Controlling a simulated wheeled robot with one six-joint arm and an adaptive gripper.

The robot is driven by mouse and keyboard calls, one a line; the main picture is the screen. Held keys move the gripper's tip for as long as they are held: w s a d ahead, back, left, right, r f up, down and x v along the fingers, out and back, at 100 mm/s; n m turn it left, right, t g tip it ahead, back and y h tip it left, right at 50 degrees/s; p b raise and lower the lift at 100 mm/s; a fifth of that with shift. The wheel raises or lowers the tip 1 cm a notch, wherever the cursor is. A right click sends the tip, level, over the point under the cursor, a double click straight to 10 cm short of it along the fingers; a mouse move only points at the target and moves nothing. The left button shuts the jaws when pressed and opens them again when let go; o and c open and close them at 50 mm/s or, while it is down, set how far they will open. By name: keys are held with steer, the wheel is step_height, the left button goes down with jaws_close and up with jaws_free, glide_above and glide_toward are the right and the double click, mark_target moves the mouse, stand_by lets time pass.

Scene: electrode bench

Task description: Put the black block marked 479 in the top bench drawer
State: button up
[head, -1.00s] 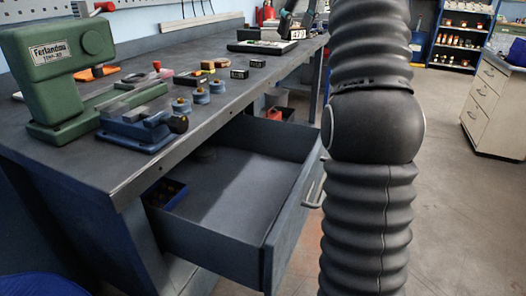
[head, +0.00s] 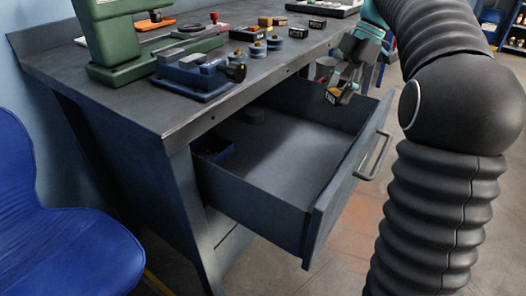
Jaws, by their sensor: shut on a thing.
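My gripper (head: 346,88) is shut on a small black block (head: 332,97) with a pale label; its marking is too small to read. They are above the far right part of the open top bench drawer (head: 345,165), apart from its floor. The drawer is pulled well out, with a bar handle on its front. Two other black labelled blocks, one nearer (head: 298,33) and one farther (head: 317,24), sit on the bench top.
A blue chair (head: 60,230) is at the left. The middle of the drawer floor is clear.

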steer(key=s+a+f+n+g+h, duration=0.2)
steer(key=s+a+f+n, duration=0.15)
steer(key=f+n, duration=0.45)
steer(key=b, duration=0.2)
glide_above(313, 176)
steer(key=w, duration=0.1)
steer(key=shift+m, duration=0.3)
steer(key=f, duration=0.4)
steer(key=d+f, duration=0.1)
steer(key=f, duration=0.2)
steer(key=shift+f, duration=2.25)
steer(key=shift+f, duration=0.2)
steer(key=o, duration=1.4)
steer(key=p+v, duration=0.1)
steer(key=v, duration=1.1)
steer(key=shift+w+p, duration=0.2)
steer(key=shift+p, duration=0.2)
steer(key=shift+r, duration=0.15)
